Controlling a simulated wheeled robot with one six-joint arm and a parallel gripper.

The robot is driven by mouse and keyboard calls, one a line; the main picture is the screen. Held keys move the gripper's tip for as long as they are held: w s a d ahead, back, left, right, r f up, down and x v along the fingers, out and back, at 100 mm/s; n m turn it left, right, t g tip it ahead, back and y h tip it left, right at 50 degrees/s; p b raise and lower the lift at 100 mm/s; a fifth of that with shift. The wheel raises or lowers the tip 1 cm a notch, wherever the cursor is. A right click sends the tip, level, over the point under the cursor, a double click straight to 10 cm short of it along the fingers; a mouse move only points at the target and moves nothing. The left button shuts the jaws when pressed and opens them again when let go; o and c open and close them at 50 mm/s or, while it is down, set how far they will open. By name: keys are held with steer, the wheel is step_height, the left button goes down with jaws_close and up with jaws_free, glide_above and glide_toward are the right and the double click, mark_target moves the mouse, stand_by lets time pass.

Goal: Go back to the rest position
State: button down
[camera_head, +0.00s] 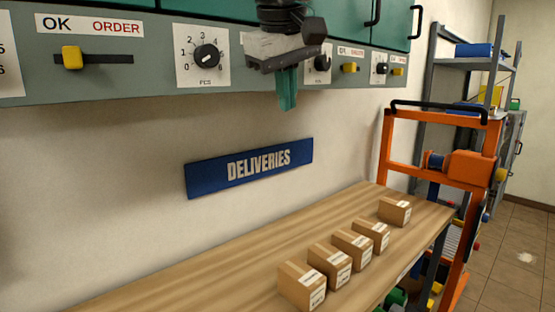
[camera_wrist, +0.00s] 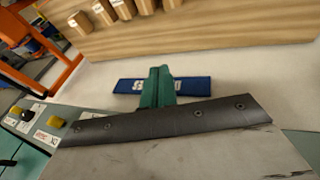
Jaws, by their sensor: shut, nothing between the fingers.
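My gripper (camera_head: 287,90) hangs in the upper middle of the head view, in front of the grey control panel (camera_head: 130,70). Its green fingers point down and are together with nothing between them. It is above the wooden table (camera_head: 190,285) and clear of the boxes. In the wrist view the shut green fingers (camera_wrist: 157,88) stand in front of the blue DELIVERIES sign (camera_wrist: 195,90) and hide its middle. The arm hides part of the panel in the head view.
Several cardboard boxes (camera_head: 302,285) stand in a row on the table. The panel carries a yellow OK ORDER slider (camera_head: 72,57) and a PCS dial (camera_head: 206,56) near my gripper. An orange cart (camera_head: 390,150) and a grey shelf (camera_head: 428,75) stand at the right. Floor (camera_head: 520,245) shows at far right.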

steer(key=s+d+f+m+g, duration=0.1)
steer(key=s+d+f+m, duration=0.2)
steer(key=s+d+f, duration=0.8)
steer(key=s+d+f+m+g+y, duration=0.1)
steer(key=s+d+f+m, duration=0.3)
steer(key=s+d+f, duration=0.8)
step_height(320, 180, down, 5)
steer(key=shift+s+d+r+g, duration=0.15)
steer(key=shift+d+g, duration=0.55)
steer(key=shift+d, duration=0.35)
